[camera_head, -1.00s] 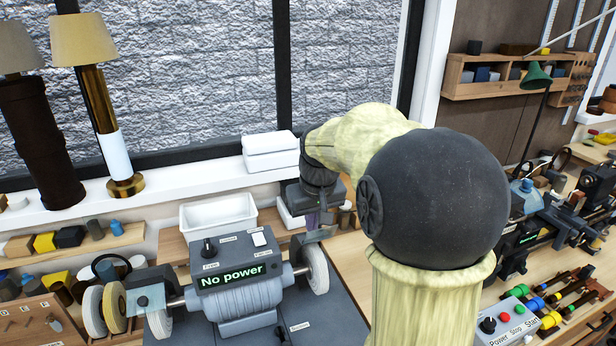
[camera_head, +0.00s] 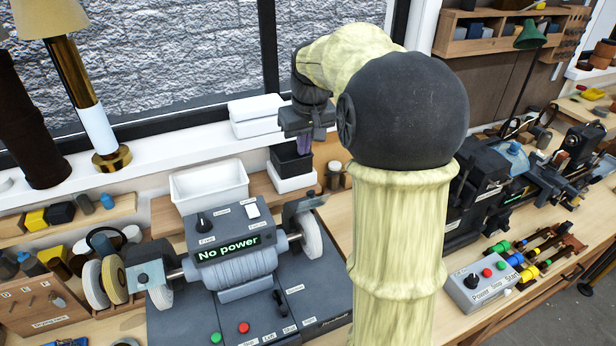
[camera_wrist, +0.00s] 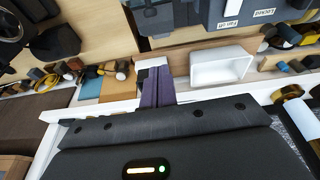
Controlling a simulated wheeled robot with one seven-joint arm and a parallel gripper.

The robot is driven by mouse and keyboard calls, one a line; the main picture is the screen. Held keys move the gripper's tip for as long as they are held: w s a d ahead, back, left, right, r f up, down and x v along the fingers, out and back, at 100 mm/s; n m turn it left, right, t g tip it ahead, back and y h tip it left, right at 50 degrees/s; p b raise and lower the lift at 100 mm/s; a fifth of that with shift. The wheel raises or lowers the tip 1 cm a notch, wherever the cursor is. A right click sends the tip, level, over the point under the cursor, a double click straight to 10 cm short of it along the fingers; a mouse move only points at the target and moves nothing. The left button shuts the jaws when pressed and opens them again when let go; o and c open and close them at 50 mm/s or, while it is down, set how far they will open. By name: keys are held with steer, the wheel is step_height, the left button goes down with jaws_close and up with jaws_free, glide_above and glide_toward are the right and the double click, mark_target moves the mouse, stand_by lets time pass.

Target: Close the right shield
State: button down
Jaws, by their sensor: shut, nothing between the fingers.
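The bench grinder (camera_head: 228,262) stands on the bench with a "No power" display. Its right shield (camera_head: 304,206) is a dark plate with a pale metal edge, standing up above the right grinding wheel (camera_head: 311,238). The left shield (camera_head: 151,276) sits lower, by the left wheels. My gripper (camera_head: 304,146) points down behind and above the right shield, apart from it, with its purple fingers together and empty. The fingers (camera_wrist: 157,88) also show in the wrist view, with part of the grinder (camera_wrist: 185,14) at the top.
A white bin (camera_head: 209,187) stands behind the grinder. Dark and white boxes (camera_head: 291,170) stand below my gripper. A grey control box (camera_head: 478,286) is on the bench at right. Lamps (camera_head: 92,110) stand on the sill at left.

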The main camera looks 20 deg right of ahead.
mark_target(312, 203)
steer(key=f+p, duration=0.1)
steer(key=f, duration=0.2)
steer(key=s+f+p, duration=0.1)
steer(key=f, duration=0.1)
steer(key=f+p, duration=0.2)
steer(key=f, duration=0.1)
steer(key=shift+s+d+f, duration=0.15)
steer(key=shift+s+f, duration=0.1)
steer(key=shift+f, duration=0.35)
